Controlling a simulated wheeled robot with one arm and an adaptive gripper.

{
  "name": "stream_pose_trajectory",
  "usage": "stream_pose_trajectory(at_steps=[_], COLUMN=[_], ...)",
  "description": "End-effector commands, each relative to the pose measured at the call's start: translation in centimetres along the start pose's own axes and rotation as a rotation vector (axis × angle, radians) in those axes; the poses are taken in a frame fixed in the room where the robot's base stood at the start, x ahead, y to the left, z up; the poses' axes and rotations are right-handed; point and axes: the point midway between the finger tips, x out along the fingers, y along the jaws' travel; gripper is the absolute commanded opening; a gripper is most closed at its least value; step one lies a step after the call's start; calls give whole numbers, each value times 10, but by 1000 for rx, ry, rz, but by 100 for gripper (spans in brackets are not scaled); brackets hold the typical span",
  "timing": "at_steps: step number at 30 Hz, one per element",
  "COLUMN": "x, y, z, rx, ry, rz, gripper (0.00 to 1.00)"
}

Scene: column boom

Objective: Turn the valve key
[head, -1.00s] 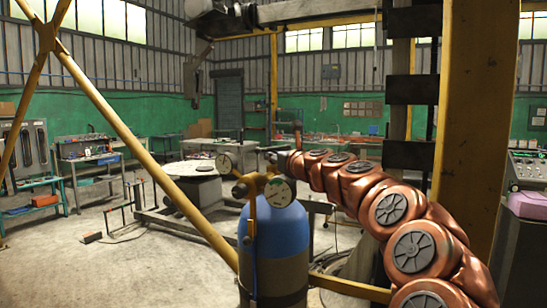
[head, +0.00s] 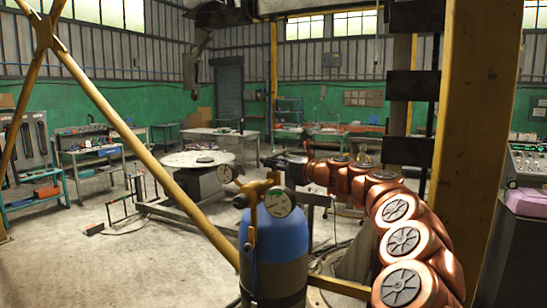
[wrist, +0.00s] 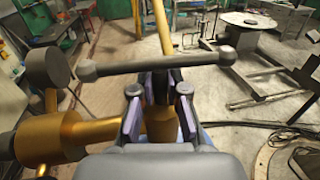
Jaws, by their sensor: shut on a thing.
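The valve key shows in the wrist view as a dark grey T-bar (wrist: 150,65) with rounded ends, lying across the picture and slightly raised at its right end. My gripper (wrist: 158,92) is shut on the key's middle, just below the crossbar. In the head view, my gripper (head: 280,160) is just above the brass valve of a blue-topped gas cylinder (head: 275,240). The key is too small to make out there.
A yellow diagonal brace (head: 150,150) and a thick yellow post (head: 475,150) flank the cylinder. A round table (head: 180,160) stands behind. The floor at left is mostly clear.

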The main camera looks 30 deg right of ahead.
Motion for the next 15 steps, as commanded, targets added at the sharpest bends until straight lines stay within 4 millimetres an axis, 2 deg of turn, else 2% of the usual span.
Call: stream_pose_trajectory(at_steps=[12, 13, 15], x=[-1, -1, -1], y=[0, 0, 0], z=[2, 2, 2], rx=[-1, -1, -1], ry=[-4, -4, -3], rz=[16, 16, 16], gripper=[0, 14, 21])
